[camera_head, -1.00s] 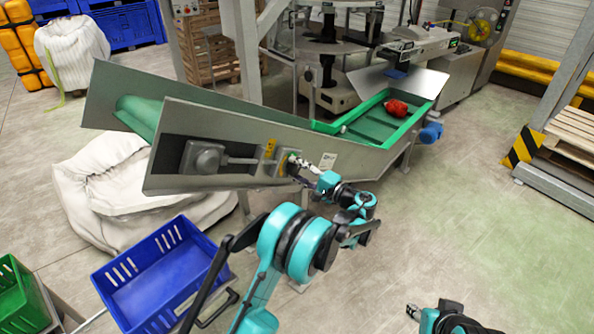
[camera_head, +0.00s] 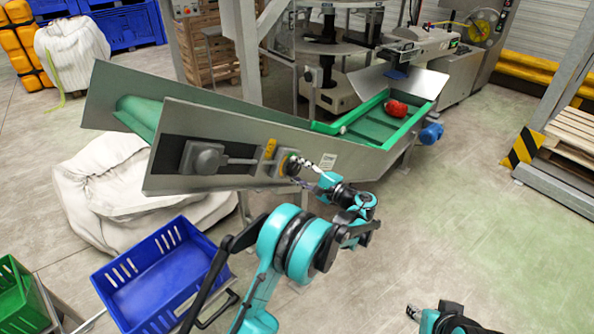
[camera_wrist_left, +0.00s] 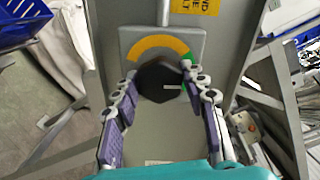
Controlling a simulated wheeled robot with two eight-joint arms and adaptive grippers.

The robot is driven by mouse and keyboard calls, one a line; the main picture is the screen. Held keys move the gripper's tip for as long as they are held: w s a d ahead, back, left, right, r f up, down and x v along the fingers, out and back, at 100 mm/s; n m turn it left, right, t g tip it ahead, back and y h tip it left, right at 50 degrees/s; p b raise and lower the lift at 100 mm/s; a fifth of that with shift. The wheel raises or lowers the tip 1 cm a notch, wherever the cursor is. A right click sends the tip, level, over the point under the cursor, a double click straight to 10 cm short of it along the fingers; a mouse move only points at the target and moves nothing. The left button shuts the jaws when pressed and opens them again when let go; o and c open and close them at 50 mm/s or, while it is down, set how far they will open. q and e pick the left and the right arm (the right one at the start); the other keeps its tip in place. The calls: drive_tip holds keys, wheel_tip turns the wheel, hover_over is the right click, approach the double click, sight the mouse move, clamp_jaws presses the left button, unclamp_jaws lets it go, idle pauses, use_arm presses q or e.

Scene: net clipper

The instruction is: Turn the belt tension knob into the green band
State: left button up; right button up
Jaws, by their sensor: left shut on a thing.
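The belt tension knob (camera_wrist_left: 158,80) is dark and many-sided, on a grey plate (camera_wrist_left: 133,41) in the left wrist view. A yellow arc (camera_wrist_left: 155,46) curves above it, and the green band (camera_wrist_left: 187,60) lies to its right, partly hidden by a finger. A short white mark on the knob's face lies on its right side, pointing right. My left gripper (camera_wrist_left: 160,84) has a finger on each side of the knob and is shut on it. In the head view my left gripper (camera_head: 299,166) is at the conveyor's side panel. My right gripper (camera_head: 413,312) is low; its jaws are unclear.
The conveyor's steel side panel (camera_head: 230,128) carries a grey box (camera_head: 202,158) and a yellow label. A red object (camera_head: 396,108) lies on the green belt (camera_head: 378,130). A blue crate (camera_head: 150,275) and white sacks (camera_head: 130,185) are left of my arm.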

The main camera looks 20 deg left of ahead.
use_arm(q)
drive_tip(key=o, duration=1.2)
drive_tip(key=shift+c, duration=0.2)
drive_tip(key=v, duration=1.2)
